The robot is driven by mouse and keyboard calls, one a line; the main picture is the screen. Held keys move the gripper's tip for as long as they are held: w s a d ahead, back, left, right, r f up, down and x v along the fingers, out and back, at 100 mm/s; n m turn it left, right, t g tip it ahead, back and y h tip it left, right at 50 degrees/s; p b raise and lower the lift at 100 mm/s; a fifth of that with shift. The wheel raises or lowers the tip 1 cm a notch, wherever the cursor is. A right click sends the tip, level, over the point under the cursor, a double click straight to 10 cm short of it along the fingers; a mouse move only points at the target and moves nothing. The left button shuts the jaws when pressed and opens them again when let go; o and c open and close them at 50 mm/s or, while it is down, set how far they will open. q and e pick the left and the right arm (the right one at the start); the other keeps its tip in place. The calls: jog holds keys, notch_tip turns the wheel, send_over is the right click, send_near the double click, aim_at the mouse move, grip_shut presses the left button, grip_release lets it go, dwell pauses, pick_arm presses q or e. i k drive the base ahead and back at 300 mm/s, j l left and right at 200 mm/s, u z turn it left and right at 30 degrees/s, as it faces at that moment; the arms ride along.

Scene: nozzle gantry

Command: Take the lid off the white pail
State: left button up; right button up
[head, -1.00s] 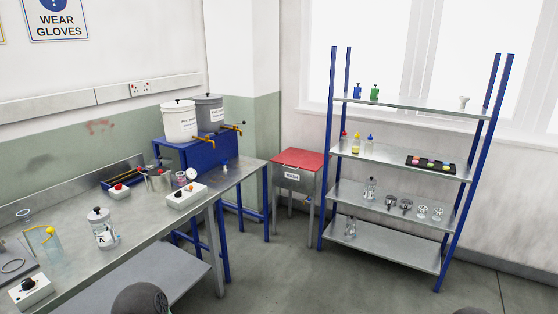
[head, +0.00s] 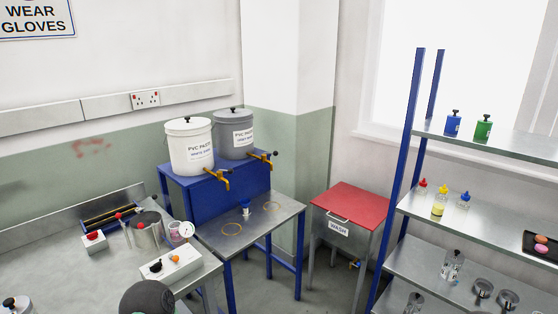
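The white pail (head: 191,150) stands upright on a blue stand (head: 205,191) at the back, left of a grey pail (head: 234,137). Its lid (head: 188,126) is on, with a small black knob (head: 187,118) on top. A brass tap with a dark handle (head: 217,177) sticks out low on its front right. Neither of my grippers is in view. A dark rounded part at the bottom edge looks like part of my own arm.
A metal shelf (head: 234,229) with two orange rings and a small blue-white item fronts the stand. A bench on the left holds a metal pot (head: 147,232) and a control box (head: 171,267). A red-topped wash bin (head: 356,204) and shelving (head: 483,235) stand right.

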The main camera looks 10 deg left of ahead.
aim_at(187, 123)
jog(key=i+l+u, duration=0.15)
jog(key=i+u, duration=0.15)
jog(key=u, duration=0.15)
jog(key=i+l+u, duration=0.25)
jog(key=u, duration=0.15)
jog(key=i+l+u, duration=0.3)
jog(key=u, duration=0.15)
jog(key=i+l+u, duration=0.2)
jog(key=l+u, duration=0.2)
jog(key=i+l+u, duration=0.1)
jog(key=l+u, duration=0.35)
